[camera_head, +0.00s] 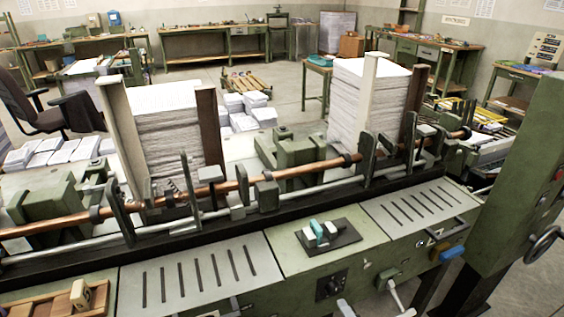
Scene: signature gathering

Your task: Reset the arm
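Neither of my grippers shows clearly in the head view. A long green gathering machine (300,262) runs across the front, with a copper-coloured rod (285,173) and a steel rod along its top. Two tall stacks of paper sheets stand behind the rods, one at left (172,130) and one at right (365,100), each between upright guides. Pale lever-like parts (398,297) show at the lower edge of the machine. I cannot tell whether anything is being held.
A dark plate with small pale and teal blocks (322,230) lies on the machine top. A wooden tray (58,303) is at bottom left. A green cabinet with a handwheel (543,244) stands at right. An office chair (42,118) and workbenches (213,42) are behind.

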